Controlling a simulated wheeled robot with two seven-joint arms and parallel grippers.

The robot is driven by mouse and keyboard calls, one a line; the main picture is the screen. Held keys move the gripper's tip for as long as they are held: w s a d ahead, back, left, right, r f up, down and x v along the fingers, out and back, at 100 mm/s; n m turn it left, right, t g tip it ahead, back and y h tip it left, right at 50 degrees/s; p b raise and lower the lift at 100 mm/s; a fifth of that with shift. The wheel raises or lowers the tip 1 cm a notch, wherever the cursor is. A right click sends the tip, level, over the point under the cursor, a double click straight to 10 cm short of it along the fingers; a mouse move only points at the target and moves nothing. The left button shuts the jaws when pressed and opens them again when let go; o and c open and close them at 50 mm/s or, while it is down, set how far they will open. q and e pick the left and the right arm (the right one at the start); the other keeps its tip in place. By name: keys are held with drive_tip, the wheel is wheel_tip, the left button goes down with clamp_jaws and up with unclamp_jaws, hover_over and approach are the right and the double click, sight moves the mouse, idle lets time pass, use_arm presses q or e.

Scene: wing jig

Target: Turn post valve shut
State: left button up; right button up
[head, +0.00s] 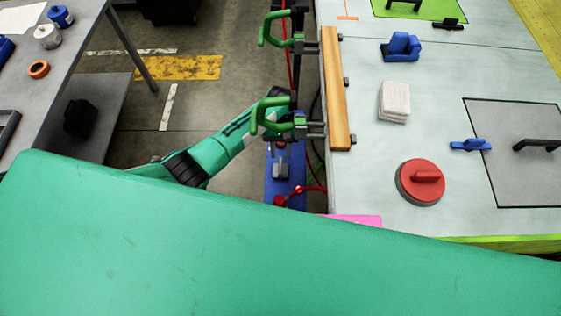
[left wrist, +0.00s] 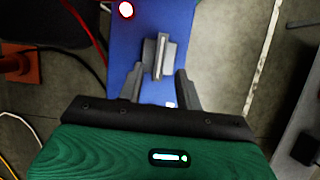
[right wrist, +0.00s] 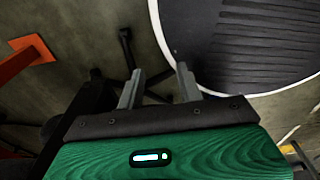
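The post valve (head: 281,168) is a grey lever on a blue post (head: 272,194), low between the two tables in the head view. In the left wrist view the valve lever (left wrist: 160,55) stands up from the blue face. My left gripper (left wrist: 159,72) is open, with one finger on each side of the line to the lever and its tips just short of it or level with its near end. Contact is not visible. In the head view its fingers are hidden behind a green clamp. My right gripper (right wrist: 160,70) is open and empty, away from the post.
Two green clamps (head: 272,118) and a wooden bar (head: 336,90) line the pale table's left edge, over my left arm. A red cable (head: 308,189) runs beside the post. A grey bench (head: 50,85) stands left.

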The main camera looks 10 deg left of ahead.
use_arm(q)
drive_tip(key=v, duration=0.7)
drive_tip(key=shift+b, duration=0.45)
